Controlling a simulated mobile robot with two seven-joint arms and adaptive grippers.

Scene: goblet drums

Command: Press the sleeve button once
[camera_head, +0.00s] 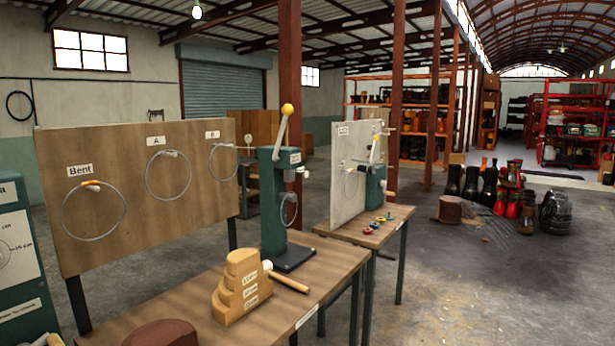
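I cannot pick out a button that is legibly marked as the sleeve button. A green press-like machine (271,205) stands upright on the near workbench, with a lever ending in a yellow ball (287,109). It has a small white label (295,157) too small to read and a pale knob (303,172) on its right side. A metal ring (288,209) hangs at its front. On the second bench, small coloured round pieces (374,224) lie near another green machine (375,188); I cannot tell whether any is a button. Neither gripper shows in the head view.
The near workbench (330,262) holds a stepped wooden block (243,287), a wooden-handled mallet (287,281) and a brown round piece (160,334). A board (110,230) with hanging rings stands behind. A green cabinet (20,262) is at left.

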